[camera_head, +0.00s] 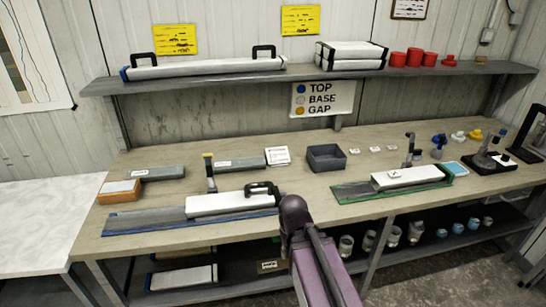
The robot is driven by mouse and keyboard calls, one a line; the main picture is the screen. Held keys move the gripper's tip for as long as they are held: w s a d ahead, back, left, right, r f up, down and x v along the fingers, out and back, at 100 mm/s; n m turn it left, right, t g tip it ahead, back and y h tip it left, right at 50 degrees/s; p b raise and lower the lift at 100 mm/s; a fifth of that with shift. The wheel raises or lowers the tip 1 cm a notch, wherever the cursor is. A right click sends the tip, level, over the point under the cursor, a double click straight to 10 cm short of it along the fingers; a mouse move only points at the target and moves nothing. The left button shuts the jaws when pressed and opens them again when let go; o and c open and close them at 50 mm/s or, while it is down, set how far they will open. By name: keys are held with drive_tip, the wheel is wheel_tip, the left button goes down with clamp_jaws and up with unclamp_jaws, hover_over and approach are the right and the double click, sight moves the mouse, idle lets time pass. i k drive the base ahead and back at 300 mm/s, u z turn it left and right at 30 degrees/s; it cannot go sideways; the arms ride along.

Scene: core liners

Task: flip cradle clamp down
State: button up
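Two long cradles lie on the wooden bench. The left cradle (150,219) has a blue edge and bears a white core liner (228,204) with a black handle. An upright clamp lever (210,172) with a yellow tip stands at its back edge. The right cradle (352,193) has a green edge and bears a shorter white liner (405,178). A dark upright clamp lever (410,148) stands behind that liner. Which clamp the task means I cannot tell. My purple arm rises from the bottom to the bench front, between the cradles. My gripper itself does not show.
A dark open bin (326,158) stands at the bench back. Grey boxes (156,174) and an orange tray (119,192) lie at left. A stand (488,160) is at right. A shelf (300,72) with liners and red caps runs above. Jars stand on the lower shelf.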

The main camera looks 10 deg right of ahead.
sight(411, 135)
drive_tip(key=k, duration=0.65)
drive_tip(key=z, duration=0.15)
drive_tip(key=i, duration=0.7)
drive_tip(key=z, duration=0.6)
drive_tip(key=i, duration=0.9)
drive_tip(key=z, duration=0.25)
